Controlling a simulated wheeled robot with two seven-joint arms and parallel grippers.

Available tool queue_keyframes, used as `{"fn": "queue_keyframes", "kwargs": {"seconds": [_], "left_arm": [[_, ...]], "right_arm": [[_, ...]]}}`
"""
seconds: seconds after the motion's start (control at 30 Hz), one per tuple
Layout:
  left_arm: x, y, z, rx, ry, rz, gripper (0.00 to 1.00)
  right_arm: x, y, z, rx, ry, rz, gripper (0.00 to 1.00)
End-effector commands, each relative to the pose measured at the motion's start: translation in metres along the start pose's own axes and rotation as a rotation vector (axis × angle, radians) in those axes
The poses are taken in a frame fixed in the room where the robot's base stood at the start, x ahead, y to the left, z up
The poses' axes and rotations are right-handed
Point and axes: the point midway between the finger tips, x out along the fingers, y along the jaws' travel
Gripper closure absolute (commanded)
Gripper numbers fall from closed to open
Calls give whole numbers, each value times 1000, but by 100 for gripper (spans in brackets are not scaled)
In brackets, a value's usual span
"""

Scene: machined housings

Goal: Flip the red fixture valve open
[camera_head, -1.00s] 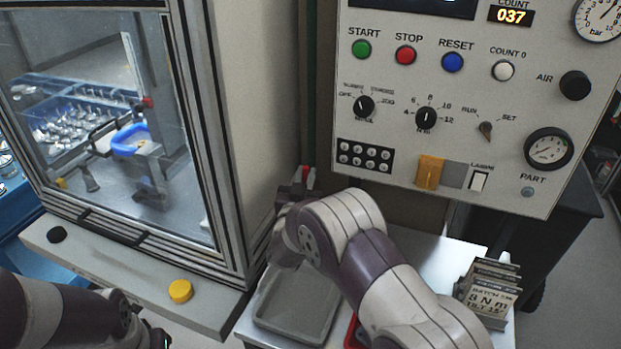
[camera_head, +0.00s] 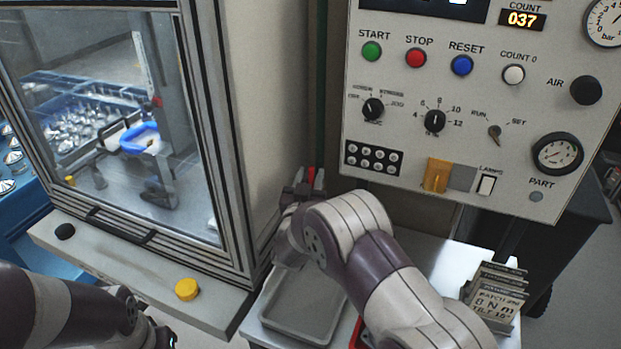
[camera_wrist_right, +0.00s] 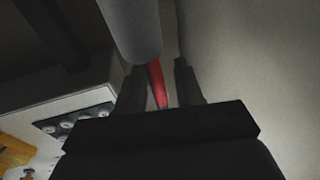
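The red valve handle (camera_head: 319,180) shows as a small red piece beside the machine cabinet's side wall in the head view, partly hidden by my right gripper (camera_head: 305,184). In the right wrist view the red handle (camera_wrist_right: 157,84) stands between the two fingers of my right gripper (camera_wrist_right: 164,88), nearer the left finger. A gap shows on its right side, so the fingers look open around it. A grey rounded body (camera_wrist_right: 132,25) hides its upper part. My left gripper (camera_head: 155,332) is at the lower left, mostly dark and hard to read.
The control panel (camera_head: 455,120) hangs to the right of the handle. The glass-fronted cabinet (camera_head: 250,120) is close on the left. Below are a grey tray (camera_head: 300,318) and a stack of batch cards (camera_head: 497,292). A yellow button (camera_head: 187,290) sits on the cabinet ledge.

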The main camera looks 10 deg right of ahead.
Motion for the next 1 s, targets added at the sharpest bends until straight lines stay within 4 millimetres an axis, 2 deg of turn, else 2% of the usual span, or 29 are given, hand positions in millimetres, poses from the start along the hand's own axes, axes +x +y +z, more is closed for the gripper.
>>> {"fn": "queue_keyframes", "kwargs": {"seconds": [0.17, 0.4, 0.6, 0.73, 1.0], "left_arm": [[5, 0, 0, 0, 0, 0, 100], [21, 0, 3, 0, 0, 0, 100], [28, 0, 3, 0, 0, 0, 100], [29, 0, 3, 0, 0, 0, 100], [29, 0, 3, 0, 0, 0, 100]], "right_arm": [[-11, -1, 1, 1, 0, -1, 64], [-75, -2, 3, 1, 0, -5, 64], [-116, -2, 2, 0, 0, -4, 64], [-126, -1, 1, -1, 0, -2, 64], [-127, -1, 0, 0, 0, 0, 64]]}}
